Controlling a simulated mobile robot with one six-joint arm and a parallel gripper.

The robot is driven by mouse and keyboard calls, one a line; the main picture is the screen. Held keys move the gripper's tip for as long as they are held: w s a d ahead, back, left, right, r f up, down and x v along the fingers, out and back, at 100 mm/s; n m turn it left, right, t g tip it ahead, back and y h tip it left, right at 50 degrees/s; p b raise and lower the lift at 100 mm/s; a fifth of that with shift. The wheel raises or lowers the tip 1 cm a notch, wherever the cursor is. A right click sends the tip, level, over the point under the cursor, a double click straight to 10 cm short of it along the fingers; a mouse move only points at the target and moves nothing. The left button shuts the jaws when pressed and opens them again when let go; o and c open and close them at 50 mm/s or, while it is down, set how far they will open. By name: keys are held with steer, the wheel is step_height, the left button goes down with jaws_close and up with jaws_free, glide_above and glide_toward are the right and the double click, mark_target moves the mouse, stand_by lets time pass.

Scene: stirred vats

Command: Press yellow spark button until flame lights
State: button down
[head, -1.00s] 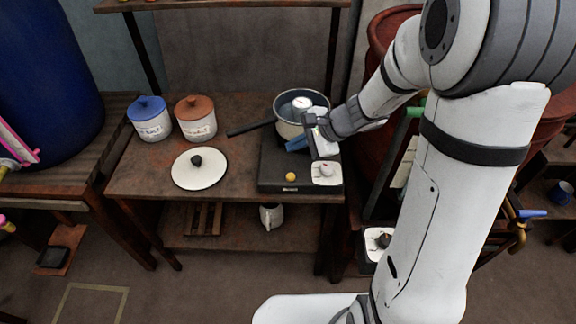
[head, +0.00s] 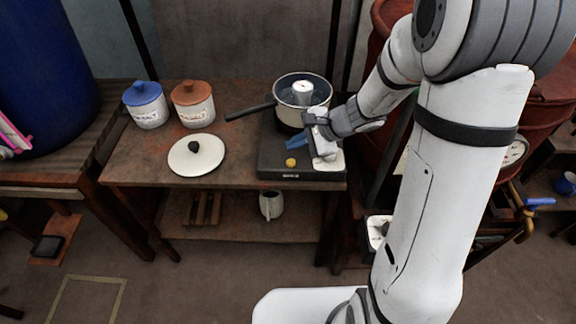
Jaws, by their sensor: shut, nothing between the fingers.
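My gripper (head: 325,158) is shut and empty, pointing down over the burner's front right. It is to the right of the button and apart from it. It hides most of the white knob plate (head: 336,166) and the knob on it. A saucepan (head: 286,115) with a dark handle stands on the back of the burner, with a round white dial-like thing (head: 303,90) in it. I see no flame; the pan and my gripper hide part of the burner.
A white lid (head: 209,150) with a black knob lies on the table (head: 140,165) left of the burner. A blue-lidded jar (head: 146,108) and a brown-lidded jar (head: 193,108) stand behind it. A white mug (head: 270,206) is on the lower shelf.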

mark_target(295, 162)
steer(key=shift+f+b, duration=1.25)
steer(key=shift+f, duration=0.45)
steer(key=shift+f, duration=0.15)
stand_by(0.6)
steer(key=shift+f+b, duration=0.3)
steer(key=shift+b, duration=0.25)
steer(key=shift+f+b, duration=0.4)
steer(key=shift+b, duration=0.1)
stand_by(0.4)
steer(key=shift+r, duration=0.15)
steer(key=shift+r+p, duration=0.6)
steer(key=shift+r, duration=0.15)
steer(key=shift+r+p, duration=1.85)
steer(key=shift+r, duration=0.7)
